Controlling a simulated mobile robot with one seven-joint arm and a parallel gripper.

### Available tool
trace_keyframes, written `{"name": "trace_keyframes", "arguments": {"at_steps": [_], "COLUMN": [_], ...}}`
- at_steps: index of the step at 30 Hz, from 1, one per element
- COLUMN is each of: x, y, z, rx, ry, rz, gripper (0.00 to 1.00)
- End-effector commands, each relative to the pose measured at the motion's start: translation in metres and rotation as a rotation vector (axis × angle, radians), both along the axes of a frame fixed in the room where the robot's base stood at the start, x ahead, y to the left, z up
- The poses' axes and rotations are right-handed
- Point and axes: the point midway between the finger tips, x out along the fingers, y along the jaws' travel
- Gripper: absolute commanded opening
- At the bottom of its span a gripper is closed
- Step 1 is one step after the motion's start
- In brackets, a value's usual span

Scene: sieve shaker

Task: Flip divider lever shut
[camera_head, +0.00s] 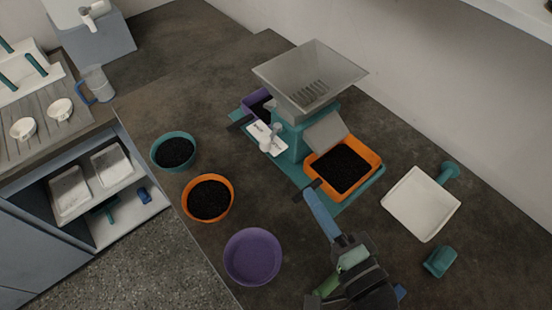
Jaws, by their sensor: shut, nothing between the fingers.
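The divider is a teal machine (291,138) with a grey, see-through hopper (312,77) on top and a grey chute (325,130) sloping to the right. On its left side is a white plate with dark marks (260,131) and a small pale lever-like part (267,143); its exact position is too small to tell. My gripper (309,193) is shut and empty.
An orange bin (376,160) of dark grains sits under the chute; a purple bin (251,101) stands behind. Teal (154,153), orange (185,204) and purple (252,258) bowls stand left. A white pan (421,203) and teal cup (439,262) lie right. Bare counter lies between bowls and base.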

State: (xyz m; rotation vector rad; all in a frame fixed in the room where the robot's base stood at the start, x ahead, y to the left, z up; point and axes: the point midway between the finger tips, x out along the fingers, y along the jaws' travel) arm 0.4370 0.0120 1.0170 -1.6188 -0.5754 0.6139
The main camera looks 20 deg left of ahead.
Motion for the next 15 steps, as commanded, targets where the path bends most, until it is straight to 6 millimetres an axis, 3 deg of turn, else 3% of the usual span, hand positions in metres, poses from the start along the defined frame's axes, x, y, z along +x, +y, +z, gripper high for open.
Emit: {"name": "trace_keyframes", "arguments": {"at_steps": [1,4,15], "x": [-0.009,-0.019,-0.021], "y": [-0.001,-0.001,-0.001], "z": [-0.011,-0.016,-0.015], "rx": [0.048,0.106,0.119], "ry": [0.021,0.036,0.035], "rz": [0.004,0.011,0.014], "gripper": [0.0,0.0,0.0]}}
